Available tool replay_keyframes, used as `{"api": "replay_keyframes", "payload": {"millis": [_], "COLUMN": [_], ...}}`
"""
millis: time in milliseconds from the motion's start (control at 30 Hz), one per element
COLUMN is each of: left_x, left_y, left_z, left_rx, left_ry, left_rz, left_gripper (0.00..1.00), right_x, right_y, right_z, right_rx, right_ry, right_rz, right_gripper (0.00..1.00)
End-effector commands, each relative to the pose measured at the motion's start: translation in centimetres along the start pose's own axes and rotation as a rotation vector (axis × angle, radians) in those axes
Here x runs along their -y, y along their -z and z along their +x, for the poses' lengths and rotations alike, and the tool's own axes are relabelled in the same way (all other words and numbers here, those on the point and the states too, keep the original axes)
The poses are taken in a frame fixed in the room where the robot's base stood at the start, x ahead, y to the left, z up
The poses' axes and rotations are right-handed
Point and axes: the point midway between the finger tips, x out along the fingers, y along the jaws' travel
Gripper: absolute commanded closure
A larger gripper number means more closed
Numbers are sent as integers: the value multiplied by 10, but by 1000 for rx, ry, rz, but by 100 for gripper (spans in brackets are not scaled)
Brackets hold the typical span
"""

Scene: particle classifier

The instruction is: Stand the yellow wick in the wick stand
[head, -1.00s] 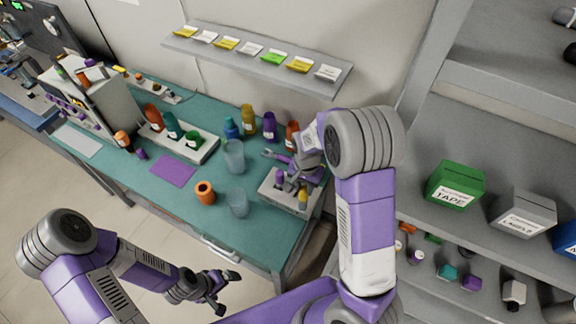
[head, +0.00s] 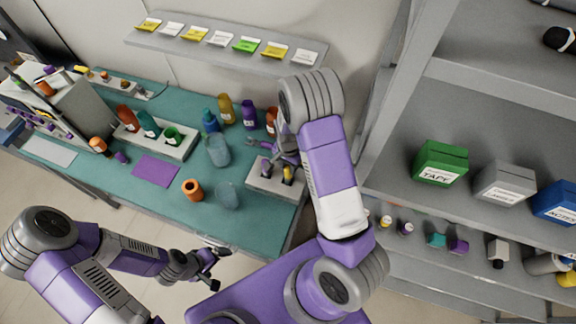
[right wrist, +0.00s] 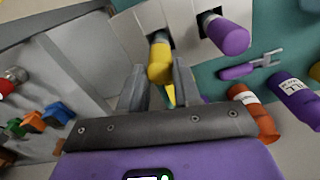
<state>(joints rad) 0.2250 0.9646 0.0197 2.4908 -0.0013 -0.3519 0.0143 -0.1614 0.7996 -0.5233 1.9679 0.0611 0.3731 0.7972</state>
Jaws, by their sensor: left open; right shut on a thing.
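The wick stand (head: 262,184) is a pale block at the right end of the teal bench. It also shows in the right wrist view (right wrist: 133,35). My right gripper (right wrist: 160,72) is shut on the yellow wick (right wrist: 159,62). The wick's far end is at a dark square hole in the stand; how deep it goes is unclear. The yellow wick also shows in the head view (head: 287,173). A purple wick (right wrist: 228,36) stands in the neighbouring hole. My left gripper (head: 211,270) is open and empty, in front of the bench.
A purple fork-shaped tool (right wrist: 250,66) lies beside the stand. Bottles (head: 249,113) stand behind it. Two clear cups (head: 228,195) and an orange ring-shaped piece (head: 192,189) are to its left. A shelf unit (head: 400,120) stands at the right.

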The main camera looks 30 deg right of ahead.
Motion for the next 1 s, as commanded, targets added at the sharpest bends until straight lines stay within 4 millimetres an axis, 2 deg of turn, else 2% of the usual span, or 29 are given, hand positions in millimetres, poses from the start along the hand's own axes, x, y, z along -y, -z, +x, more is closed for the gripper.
{"api": "replay_keyframes", "payload": {"millis": [67, 400, 433, 600, 867, 1000], "left_x": [0, 1, 1, 1, 1, 0], "left_y": [0, 0, 0, 0, 0, 0], "left_z": [0, 4, 4, 3, 2, -1], "left_rx": [0, 0, 0, 0, 0, 0], "left_ry": [0, 0, 0, 0, 0, 0], "left_rz": [0, 0, 0, 0, 0, 0], "left_gripper": [5, 5, 5, 5, 5, 5], "right_x": [0, 0, 0, 0, 0, 1], "right_y": [0, 0, 0, 0, 0, 0], "right_z": [7, 11, 11, 10, 9, 1], "right_rx": [1, 0, 0, 0, 0, -2], "right_ry": [0, 2, 1, 1, 1, 4], "right_rz": [1, 0, 0, 0, 0, -1], "right_gripper": [100, 100, 66, 42, 42, 42]}}
